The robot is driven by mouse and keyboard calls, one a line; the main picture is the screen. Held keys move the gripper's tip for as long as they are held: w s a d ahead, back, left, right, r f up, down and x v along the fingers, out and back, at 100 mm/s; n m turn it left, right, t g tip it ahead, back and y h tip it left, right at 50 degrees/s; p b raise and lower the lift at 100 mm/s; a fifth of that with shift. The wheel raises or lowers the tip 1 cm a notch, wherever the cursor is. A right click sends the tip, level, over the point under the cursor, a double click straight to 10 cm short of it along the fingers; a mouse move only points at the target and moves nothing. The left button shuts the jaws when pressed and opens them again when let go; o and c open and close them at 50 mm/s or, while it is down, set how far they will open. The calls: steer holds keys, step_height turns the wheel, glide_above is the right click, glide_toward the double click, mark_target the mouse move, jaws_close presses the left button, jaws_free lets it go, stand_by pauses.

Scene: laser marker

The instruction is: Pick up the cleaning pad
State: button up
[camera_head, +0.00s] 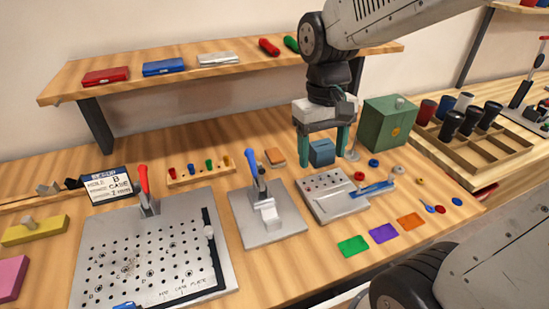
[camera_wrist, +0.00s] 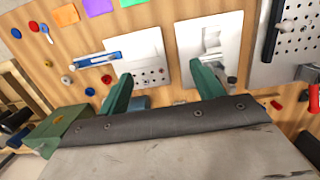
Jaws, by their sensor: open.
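No label marks the cleaning pad; the blue block (camera_head: 321,152) on the bench may be it, but I cannot tell for sure. My gripper (camera_head: 322,144) points down with green fingers spread, one on each side of the blue block in the head view. Whether the fingertips are at its height or above it is unclear. Nothing is held. A flat orange-brown block (camera_head: 275,157) lies to the left of the gripper. In the wrist view my gripper (camera_wrist: 161,75) shows open fingers, and a bluish patch (camera_wrist: 140,101), probably the block, is mostly hidden by my gripper's body.
A green box (camera_head: 388,124) stands close right of the gripper. A grey plate with holes (camera_head: 335,205) and a clamp fixture (camera_head: 268,228) lie in front. A shelf (camera_head: 140,84) hangs behind. Coloured squares (camera_head: 383,233) and small discs lie at the front right.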

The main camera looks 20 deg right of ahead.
steer(key=w+a+f, duration=0.1)
steer(key=w+f, duration=0.3)
steer(key=w, duration=0.3)
steer(key=w+a+f, duration=0.1)
steer(key=w+f, duration=0.3)
steer(key=w, duration=0.4)
steer(key=t, duration=0.1)
glide_above(275, 154)
steer(key=shift+d+r, duration=0.1)
step_height(275, 154, down, 8)
steer(key=shift+r, duration=0.2)
steer(key=c, duration=1.2)
steer(key=shift+o, duration=0.2)
steer(key=shift+w+r, duration=0.1)
